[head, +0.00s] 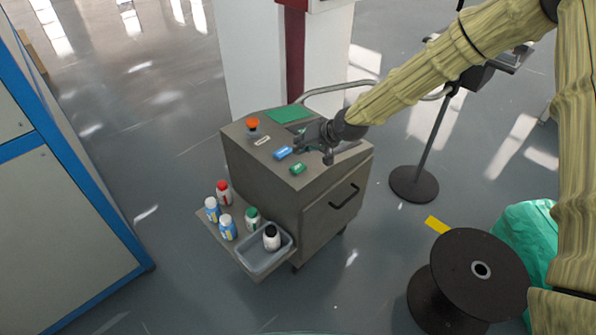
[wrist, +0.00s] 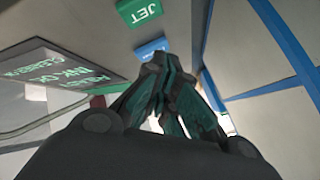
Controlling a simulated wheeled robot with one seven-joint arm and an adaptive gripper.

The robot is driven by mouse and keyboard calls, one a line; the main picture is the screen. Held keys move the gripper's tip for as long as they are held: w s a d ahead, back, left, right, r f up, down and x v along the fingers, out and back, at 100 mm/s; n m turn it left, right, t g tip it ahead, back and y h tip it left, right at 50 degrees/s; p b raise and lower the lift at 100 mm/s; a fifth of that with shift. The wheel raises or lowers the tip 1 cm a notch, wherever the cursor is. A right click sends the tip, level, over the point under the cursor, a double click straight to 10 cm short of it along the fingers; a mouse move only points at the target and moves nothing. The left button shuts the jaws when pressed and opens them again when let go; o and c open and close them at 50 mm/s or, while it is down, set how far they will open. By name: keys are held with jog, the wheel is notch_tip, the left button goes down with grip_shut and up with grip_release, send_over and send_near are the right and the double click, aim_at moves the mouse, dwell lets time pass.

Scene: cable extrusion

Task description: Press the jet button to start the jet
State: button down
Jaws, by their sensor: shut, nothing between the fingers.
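In the wrist view a green button (wrist: 138,12) carries the white word JET at the top edge. A blue button (wrist: 152,47) sits nearer my fingertips, which partly overlap it. In the head view a green button (head: 298,168) lies near the front edge of the grey cabinet's top, with a blue button (head: 283,153) behind it; their lettering is too small to read there. My gripper (head: 326,154) is shut and empty over the cabinet top, right of the blue button. My fingers also show in the wrist view (wrist: 167,62). I cannot tell whether they touch the panel.
The grey cabinet (head: 328,205) has an orange-red knob (head: 253,124) at its back left and several bottles on a low side shelf (head: 222,237). A lettered dark screen (wrist: 60,80) is at left in the wrist view. A black spool (head: 455,270) stands front right.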

aim_at(300, 165)
jog(key=shift+f+b, duration=0.65)
jog(key=shift+f, duration=1.35)
jog(key=shift+f, duration=0.1)
jog(key=shift+f, duration=0.3)
jog(key=shift+f, duration=0.45)
dwell(0.7)
dwell(0.4)
jog(key=shift+r+p, duration=0.45)
jog(key=shift+r, duration=0.45)
jog(key=shift+r, duration=0.1)
jog(key=shift+r+p, duration=1.6)
jog(key=shift+r, duration=0.85)
